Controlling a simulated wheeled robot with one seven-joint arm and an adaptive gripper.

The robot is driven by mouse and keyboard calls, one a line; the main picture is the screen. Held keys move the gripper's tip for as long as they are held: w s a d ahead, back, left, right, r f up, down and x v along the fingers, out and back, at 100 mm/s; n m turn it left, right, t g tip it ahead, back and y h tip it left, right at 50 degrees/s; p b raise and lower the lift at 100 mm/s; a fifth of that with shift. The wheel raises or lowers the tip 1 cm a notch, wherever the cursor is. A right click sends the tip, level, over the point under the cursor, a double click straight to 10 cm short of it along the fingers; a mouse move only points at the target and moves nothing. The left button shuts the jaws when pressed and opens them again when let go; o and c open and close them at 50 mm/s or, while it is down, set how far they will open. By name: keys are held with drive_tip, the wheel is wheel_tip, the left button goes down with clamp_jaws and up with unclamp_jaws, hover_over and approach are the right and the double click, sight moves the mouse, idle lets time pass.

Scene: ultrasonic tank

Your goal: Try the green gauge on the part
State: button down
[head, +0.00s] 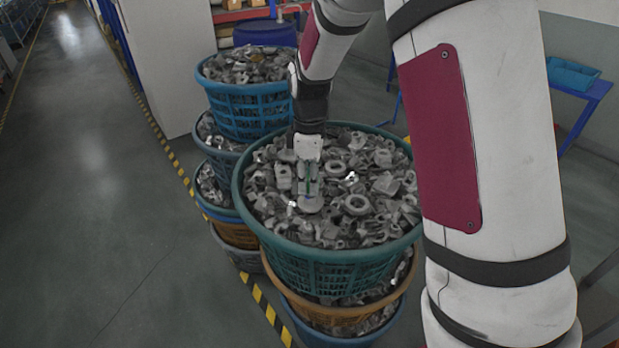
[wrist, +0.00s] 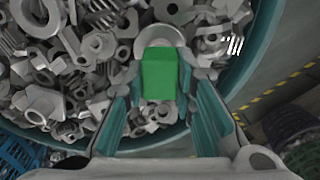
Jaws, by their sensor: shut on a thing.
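The green gauge (wrist: 159,75) is a bright green block between the two fingers of my gripper (wrist: 161,88) in the wrist view. My gripper is shut on it. In the head view my gripper (head: 308,176) points down into the top teal basket, with a thin green strip of the gauge showing between the fingers. A grey metal part with a rounded end (wrist: 160,38) lies just beyond the gauge; the rounded end also shows below my gripper in the head view (head: 312,205). The gauge overlaps it in the picture. I cannot tell whether they touch or whether the gauge is in an opening.
The teal basket (head: 330,257) is full of loose grey metal parts and stands on other baskets. A blue basket (head: 246,123) of parts stands behind, on another stack. A yellow-black floor line (head: 265,305) runs past them. The floor at left is clear.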

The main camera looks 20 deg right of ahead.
drive_tip(key=shift+f, duration=0.85)
idle(0.6)
idle(1.0)
drive_tip(key=shift+r+p, duration=0.35)
drive_tip(key=shift+r, duration=1.95)
drive_tip(key=shift+r+p, duration=0.4)
drive_tip(key=shift+r, duration=1.6)
drive_tip(key=shift+s, duration=0.1)
